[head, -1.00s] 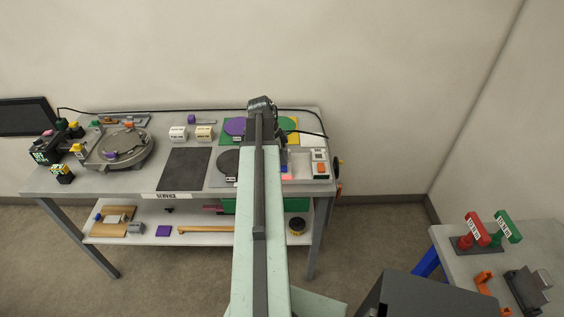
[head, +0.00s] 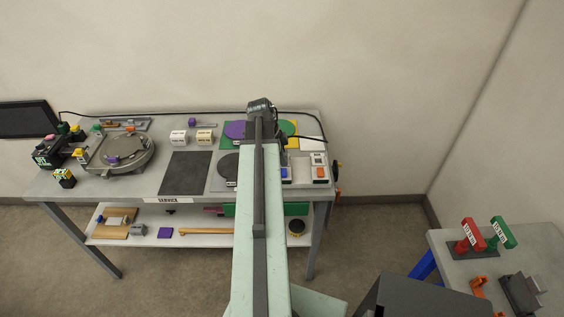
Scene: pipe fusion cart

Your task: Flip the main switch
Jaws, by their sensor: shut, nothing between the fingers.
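A small light control box (head: 319,168) with an orange-red button stands at the right end of the grey cart (head: 150,188). Beside it on the left is a pale panel with a blue button (head: 285,172), partly covered by my arm. No label I can read tells which of these is the main switch. My arm reaches straight out over the cart, and my gripper (head: 260,107) is at its dark far end, near the back edge. It is shut and holds nothing; its fingertips are hard to make out. It is left of the control box and apart from it.
A purple disc (head: 235,129) and a green-and-yellow plate (head: 288,129) lie beside the arm's end. A black cable (head: 318,124) runs along the back. A dark knob (head: 336,167) juts from the cart's right end. A second table (head: 445,251) is at right.

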